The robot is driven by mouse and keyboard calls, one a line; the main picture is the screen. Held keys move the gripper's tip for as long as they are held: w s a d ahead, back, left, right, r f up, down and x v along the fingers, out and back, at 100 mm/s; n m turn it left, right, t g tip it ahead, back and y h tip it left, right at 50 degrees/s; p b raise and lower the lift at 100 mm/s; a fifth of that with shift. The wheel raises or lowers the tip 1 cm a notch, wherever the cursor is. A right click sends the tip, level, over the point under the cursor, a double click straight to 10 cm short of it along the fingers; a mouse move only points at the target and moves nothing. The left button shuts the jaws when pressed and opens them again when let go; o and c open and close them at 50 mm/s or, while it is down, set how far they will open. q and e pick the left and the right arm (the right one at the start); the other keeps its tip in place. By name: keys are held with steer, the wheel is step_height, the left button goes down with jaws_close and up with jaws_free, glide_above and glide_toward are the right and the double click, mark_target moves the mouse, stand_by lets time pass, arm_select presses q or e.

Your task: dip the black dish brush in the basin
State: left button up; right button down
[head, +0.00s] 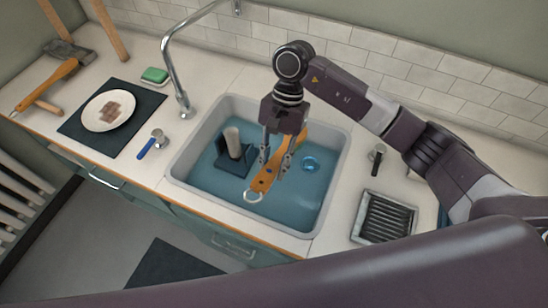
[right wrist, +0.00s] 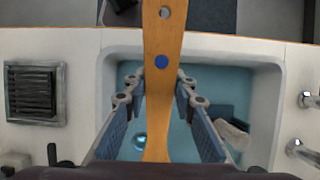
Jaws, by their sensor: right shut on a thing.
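My right gripper (head: 274,172) is shut on a wooden handle (head: 263,180) with a blue dot and a pale ring at its lower end. The handle slants over the basin (head: 335,180), which holds blue water. In the right wrist view the handle (right wrist: 162,90) runs between the fingers (right wrist: 158,100). The tool's head is hidden, so I cannot tell what it is or whether it touches the water. A black-handled tool (head: 376,162) with a round metallic head lies right of the basin; it may be the black dish brush. My left gripper is not in view.
A tall faucet (head: 172,70) stands behind left. A plate (head: 110,111), green sponge (head: 155,75) and blue-handled tool (head: 147,149) lie left. A ridged tray (head: 385,216) sits right.

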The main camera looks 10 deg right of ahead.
steer(key=shift+f+b, duration=0.35)
steer(key=shift+f, duration=0.9)
arm_select(q)
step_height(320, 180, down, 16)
steer(key=b, duration=1.5)
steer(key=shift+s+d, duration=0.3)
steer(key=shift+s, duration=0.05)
arm_select(e)
step_height(320, 180, down, 15)
steer(key=shift+r, duration=0.15)
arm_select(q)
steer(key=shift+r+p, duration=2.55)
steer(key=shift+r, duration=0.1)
arm_select(e)
steer(key=shift+r, duration=7.95)
steer(key=shift+r, duration=0.1)
arm_select(q)
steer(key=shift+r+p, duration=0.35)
steer(key=shift+p, duration=0.05)
arm_select(e)
steer(key=shift+r, duration=1.9)
